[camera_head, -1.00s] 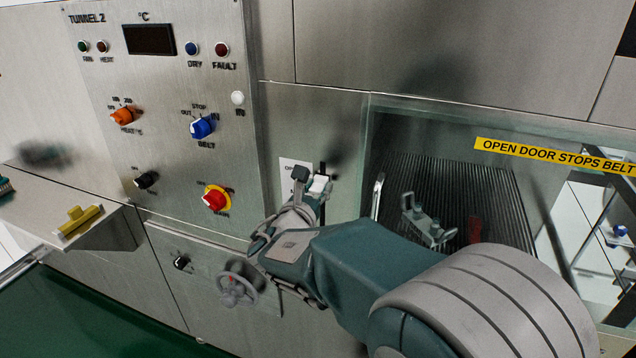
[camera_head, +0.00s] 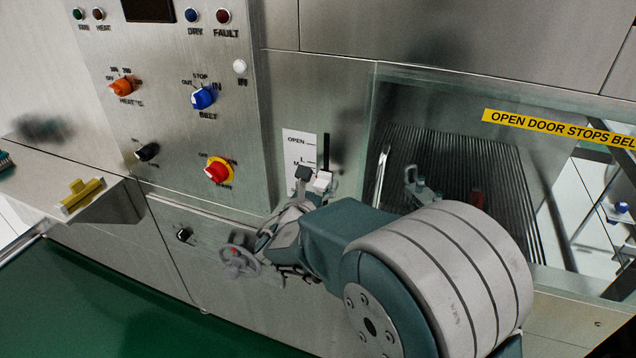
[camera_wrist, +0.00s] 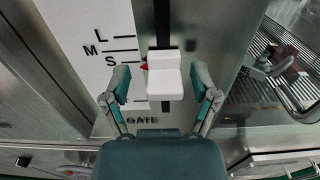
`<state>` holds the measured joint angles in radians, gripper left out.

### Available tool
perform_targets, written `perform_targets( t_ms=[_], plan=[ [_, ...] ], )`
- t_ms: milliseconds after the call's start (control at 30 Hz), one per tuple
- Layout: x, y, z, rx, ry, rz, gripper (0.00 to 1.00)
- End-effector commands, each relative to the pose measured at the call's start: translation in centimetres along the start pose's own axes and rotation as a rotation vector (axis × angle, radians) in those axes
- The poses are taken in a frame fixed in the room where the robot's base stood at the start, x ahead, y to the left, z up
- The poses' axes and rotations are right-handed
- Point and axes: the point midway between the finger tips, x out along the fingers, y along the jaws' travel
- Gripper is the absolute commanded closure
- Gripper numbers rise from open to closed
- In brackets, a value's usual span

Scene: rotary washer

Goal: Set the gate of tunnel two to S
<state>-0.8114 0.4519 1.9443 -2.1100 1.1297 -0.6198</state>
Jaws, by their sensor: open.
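My gripper (camera_wrist: 160,88) is open, with one finger on each side of the handle and a visible gap at both sides. In the head view my gripper (camera_head: 312,182) is at the handle (camera_head: 323,181), and my arm hides the card's lower part (camera_head: 300,150).
The tunnel opening (camera_head: 450,160) with its ribbed curtain or belt is right of the slot. A control panel (camera_head: 190,60) with knobs is left. A yellow-handled item (camera_head: 82,194) lies on a ledge.

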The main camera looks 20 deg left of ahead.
Motion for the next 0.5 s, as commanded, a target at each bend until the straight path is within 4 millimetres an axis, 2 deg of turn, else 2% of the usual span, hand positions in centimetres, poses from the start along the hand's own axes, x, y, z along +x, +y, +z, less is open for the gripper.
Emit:
perform_targets(
  t_ms=[133, 233, 500],
  plan=[
    [-0.3, -0.1, 0.0, 0.0, 0.0, 0.0, 0.23],
    [-1.5, 0.1, 0.0, 0.0, 0.001, 0.002, 0.23],
    [-7.1, 0.3, -0.1, -0.002, 0.001, 0.004, 0.23]
  ],
)
